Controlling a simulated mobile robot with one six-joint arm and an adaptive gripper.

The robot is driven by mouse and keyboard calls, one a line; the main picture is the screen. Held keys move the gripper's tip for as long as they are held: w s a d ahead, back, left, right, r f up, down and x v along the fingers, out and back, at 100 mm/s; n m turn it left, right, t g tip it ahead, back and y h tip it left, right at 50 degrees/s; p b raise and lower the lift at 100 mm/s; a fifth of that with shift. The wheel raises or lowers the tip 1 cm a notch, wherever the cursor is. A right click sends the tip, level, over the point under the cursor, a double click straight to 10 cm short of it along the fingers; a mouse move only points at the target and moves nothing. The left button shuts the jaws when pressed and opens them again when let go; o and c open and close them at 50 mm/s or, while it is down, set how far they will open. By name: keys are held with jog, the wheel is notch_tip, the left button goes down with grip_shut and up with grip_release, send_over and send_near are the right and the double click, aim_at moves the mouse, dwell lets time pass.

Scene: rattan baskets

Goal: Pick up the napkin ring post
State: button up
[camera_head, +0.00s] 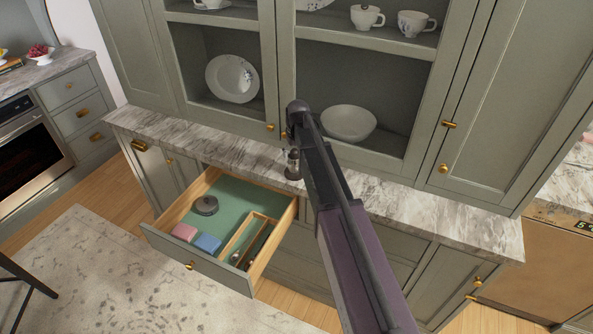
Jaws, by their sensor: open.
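A dark round piece, which looks like the napkin ring post (206,205), sits on the green lining of the open drawer (160,239), toward its back left. It is small, and I cannot make out its details. My gripper (293,172) points down at the end of my arm, by the marble countertop near the drawer's back right corner. It is to the right of the dark piece and apart from it. The gripper is open, and nothing shows in it; its fingertips are small in view.
The drawer also holds a pink folded cloth (185,232), a blue one (208,243) and a wooden divided tray (240,238) with dark items. The marble countertop (400,198) is mostly clear. Cabinet shelves above hold a plate (232,79), a bowl (349,123) and cups.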

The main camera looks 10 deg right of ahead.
jog(key=shift+f, duration=0.2)
dwell(0.5)
jog(key=c, duration=0.6)
jog(key=shift+s+r, duration=0.15)
jog(key=shift+s, duration=0.05)
grip_shut()
